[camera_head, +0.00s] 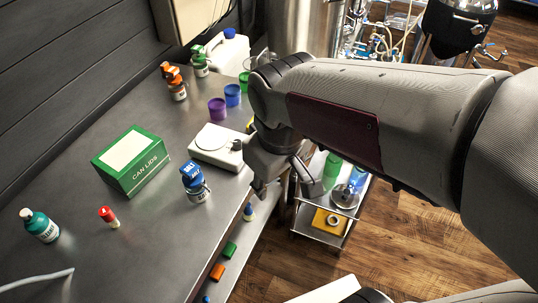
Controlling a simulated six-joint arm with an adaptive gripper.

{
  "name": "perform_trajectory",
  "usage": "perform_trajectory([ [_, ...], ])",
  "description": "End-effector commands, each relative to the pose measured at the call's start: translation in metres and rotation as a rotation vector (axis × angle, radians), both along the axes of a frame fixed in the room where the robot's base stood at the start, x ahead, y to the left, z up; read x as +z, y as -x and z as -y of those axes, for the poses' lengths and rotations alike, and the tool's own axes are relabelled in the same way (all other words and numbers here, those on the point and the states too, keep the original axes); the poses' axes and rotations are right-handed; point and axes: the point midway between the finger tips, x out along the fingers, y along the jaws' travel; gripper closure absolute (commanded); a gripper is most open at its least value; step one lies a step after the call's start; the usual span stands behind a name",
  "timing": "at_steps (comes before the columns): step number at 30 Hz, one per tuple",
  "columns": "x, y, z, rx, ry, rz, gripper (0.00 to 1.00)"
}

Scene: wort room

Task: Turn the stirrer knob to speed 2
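My gripper (281,180) points down to the right of the stirrer, by the bench edge, and appears apart from the knob. My arm comes in from the right and hides what lies behind it. The finger gap is not clear, and no held thing shows.
A blue-capped bottle (195,183) stands in front of the stirrer, close to my gripper. A green can-lids box (131,161) is to the left. Purple (217,109) and blue (233,95) cups stand behind. A wheeled cart (322,222) is right of the bench.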

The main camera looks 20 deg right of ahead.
Motion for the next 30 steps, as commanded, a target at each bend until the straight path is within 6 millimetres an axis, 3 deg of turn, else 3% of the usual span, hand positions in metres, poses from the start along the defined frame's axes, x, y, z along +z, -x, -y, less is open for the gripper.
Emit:
perform_trajectory([
  [18, 0.013, 0.037, 0.004, -0.225, -0.092, 0.057, 0.67],
  [30, 0.016, 0.048, 0.005, -0.274, -0.118, 0.080, 0.67],
])
